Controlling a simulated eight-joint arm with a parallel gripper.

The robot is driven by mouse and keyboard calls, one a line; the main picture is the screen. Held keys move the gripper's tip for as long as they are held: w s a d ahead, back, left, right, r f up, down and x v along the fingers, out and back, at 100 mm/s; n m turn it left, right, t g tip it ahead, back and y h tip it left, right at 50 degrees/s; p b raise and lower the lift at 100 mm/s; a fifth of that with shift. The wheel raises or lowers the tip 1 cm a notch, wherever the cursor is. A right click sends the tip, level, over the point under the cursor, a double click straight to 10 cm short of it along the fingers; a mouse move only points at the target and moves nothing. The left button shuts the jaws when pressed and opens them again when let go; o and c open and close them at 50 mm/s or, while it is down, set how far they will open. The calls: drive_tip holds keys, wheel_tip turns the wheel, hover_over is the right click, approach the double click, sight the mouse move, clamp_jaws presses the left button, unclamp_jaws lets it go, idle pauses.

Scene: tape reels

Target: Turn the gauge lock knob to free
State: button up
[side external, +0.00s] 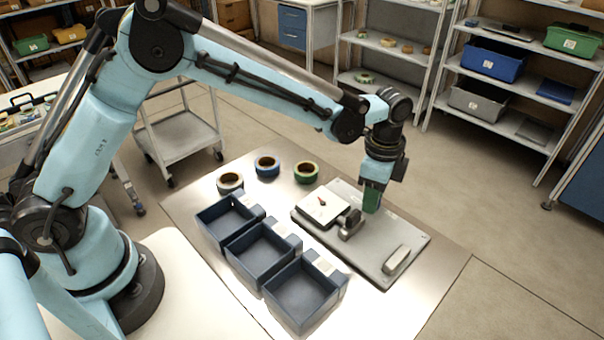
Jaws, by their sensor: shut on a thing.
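The gauge (322,203) is a pale square box with a small red pointer, set on a grey plate (395,237). A dark block (350,222) with a short rounded part stands at the gauge's front right corner. My gripper (371,205) points straight down over the plate, just right of the gauge. Its green lower end reaches close to the plate and is shut on what seems to be the gauge lock knob. The jaws hide the knob, so its setting cannot be read.
Three blue bins (262,254) stand in a row left of the plate. Three tape reels, one pale (229,182), one blue (267,166) and one green (306,172), lie behind them. A pale block (397,260) sits at the plate's front right. The table's right edge is clear.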

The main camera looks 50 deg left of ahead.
drive_tip(key=n, duration=0.3)
drive_tip(key=shift+n, duration=0.4)
drive_tip(key=n, duration=0.4)
drive_tip(key=shift+n, duration=0.3)
drive_tip(key=n, duration=0.4)
drive_tip(key=shift+n, duration=2.4)
drive_tip(key=o, duration=1)
drive_tip(key=shift+o, duration=0.2)
wheel_tip(320, 180, up, 12)
drive_tip(key=shift+r, duration=0.1)
